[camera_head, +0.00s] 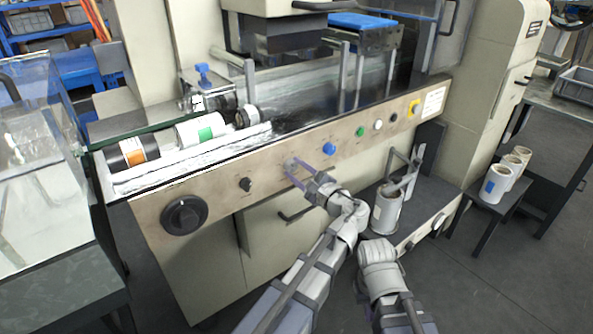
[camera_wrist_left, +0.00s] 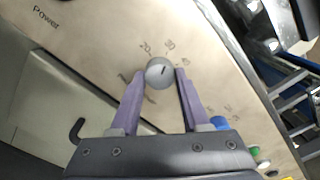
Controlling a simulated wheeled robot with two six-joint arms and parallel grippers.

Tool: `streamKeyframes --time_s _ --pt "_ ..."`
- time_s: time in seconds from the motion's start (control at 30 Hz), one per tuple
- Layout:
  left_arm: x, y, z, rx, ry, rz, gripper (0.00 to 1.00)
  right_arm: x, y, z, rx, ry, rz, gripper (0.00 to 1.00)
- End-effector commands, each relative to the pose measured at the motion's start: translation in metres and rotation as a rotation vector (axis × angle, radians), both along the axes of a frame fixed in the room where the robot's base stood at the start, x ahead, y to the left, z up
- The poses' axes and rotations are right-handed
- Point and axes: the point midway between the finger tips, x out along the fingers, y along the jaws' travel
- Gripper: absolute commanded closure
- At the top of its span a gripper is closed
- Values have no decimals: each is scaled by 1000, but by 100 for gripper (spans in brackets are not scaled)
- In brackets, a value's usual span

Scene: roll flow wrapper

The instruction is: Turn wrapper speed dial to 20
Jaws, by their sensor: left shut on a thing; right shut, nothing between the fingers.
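The speed dial is a small round grey knob (camera_wrist_left: 159,72) with a short dark mark, on the beige panel (camera_wrist_left: 110,40). Printed numbers, 20, 30 and 40 among them, arc around its upper side. The mark points up, roughly between 20 and 30; I cannot tell the exact setting. My left gripper (camera_wrist_left: 159,76) has its purple fingers on either side of the knob, shut on it.
Left of the dial are a small black knob (camera_head: 246,185) and a large black rotary switch (camera_head: 184,215). To its right are a blue button (camera_head: 329,149), a green one (camera_head: 360,131) and others. A white roll (camera_head: 386,212) stands beside my right arm.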

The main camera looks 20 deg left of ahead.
Motion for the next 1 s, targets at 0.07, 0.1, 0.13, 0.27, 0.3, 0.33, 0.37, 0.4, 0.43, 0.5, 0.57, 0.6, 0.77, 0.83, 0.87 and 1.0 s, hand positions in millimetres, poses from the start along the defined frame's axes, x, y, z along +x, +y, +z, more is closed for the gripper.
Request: streamKeyframes --time_s 0.07,0.1,0.13,0.27,0.3,0.33,0.37,0.4,0.43,0.5,0.57,0.6,0.77,0.83,0.87,1.0 --pt "0 0 0 -44 -56 0 100 0 0 0 0 0 0 100" --pt "0 0 0 -67 -86 0 100 0 0 0 0 0 0 100" --pt "0 0 0 -85 -109 0 100 0 0 0 0 0 0 100" --pt "0 0 0 -161 -205 1 100 0 0 1 0 0 0 100" --pt "0 0 0 -185 -235 1 100 0 0 1 0 0 0 100" --pt "0 0 0 -202 -258 1 100 0 0 1 0 0 0 100" --pt "0 0 0 -220 -280 1 100 0 0 1 0 0 0 100" --pt "0 0 1 -242 -309 1 100 0 0 1 0 0 0 100" --pt "0 0 1 -260 -331 1 100 0 0 1 0 0 0 100" --pt "0 0 1 -298 -380 1 100 0 0 1 0 0 0 100" --pt "0 0 1 -330 -421 1 100 0 0 1 0 0 0 100" --pt "0 0 1 -349 -447 1 100 0 0 1 0 0 0 100" --pt "0 0 1 -422 -540 1 100 0 0 1 0 0 0 100" --pt "0 0 1 -448 -573 1 100 0 0 1 0 0 0 100" --pt "0 0 1 -458 -586 1 100 0 0 1 0 0 0 100" --pt "0 0 1 -498 -637 1 100 0 0 1 0 0 0 100"
